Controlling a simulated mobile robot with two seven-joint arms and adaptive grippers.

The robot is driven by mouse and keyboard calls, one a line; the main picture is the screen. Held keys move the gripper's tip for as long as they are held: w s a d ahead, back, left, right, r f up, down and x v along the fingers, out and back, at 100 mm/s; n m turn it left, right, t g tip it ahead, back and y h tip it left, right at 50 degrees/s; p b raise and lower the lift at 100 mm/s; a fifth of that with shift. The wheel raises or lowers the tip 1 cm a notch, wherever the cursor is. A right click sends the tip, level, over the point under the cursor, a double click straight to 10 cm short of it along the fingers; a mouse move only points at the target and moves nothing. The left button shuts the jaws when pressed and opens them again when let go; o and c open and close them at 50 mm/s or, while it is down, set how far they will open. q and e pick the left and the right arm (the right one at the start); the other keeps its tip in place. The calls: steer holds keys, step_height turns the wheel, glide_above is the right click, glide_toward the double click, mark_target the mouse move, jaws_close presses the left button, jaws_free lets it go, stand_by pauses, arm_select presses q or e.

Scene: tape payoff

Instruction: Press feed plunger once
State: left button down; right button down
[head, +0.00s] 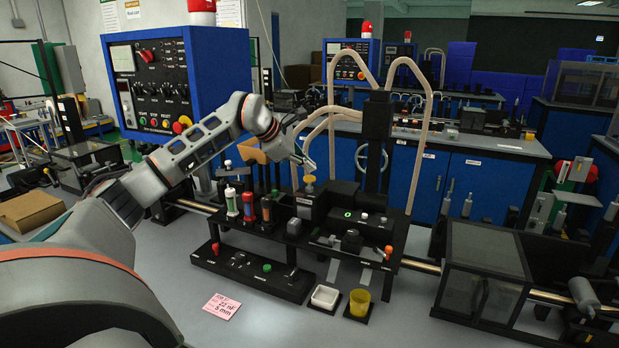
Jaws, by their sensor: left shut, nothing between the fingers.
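My left arm comes in from the left, and its gripper (308,166) is shut and empty, pointing down and to the right. Just under its tips is a yellow round-topped knob (310,182) on a dark block (314,202) of the black bench fixture; it looks like the feed plunger, though no label is readable there. The tips are very close above the knob; I cannot tell whether they touch it. A small display with a green digit (348,214) sits to the right of the block. My right gripper is not in view.
Upright red, green and brown cylinders (249,206) stand left of the knob. In front are a black control strip (252,270), a pink card (222,307), a white dish (325,297) and a yellow cup (359,302). Pale hoses (332,100) arch behind. A dark-windowed box (484,262) stands right.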

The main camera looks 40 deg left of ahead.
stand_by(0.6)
arm_select(q)
steer(key=shift+f, duration=0.1)
steer(key=shift+f, duration=0.35)
stand_by(0.4)
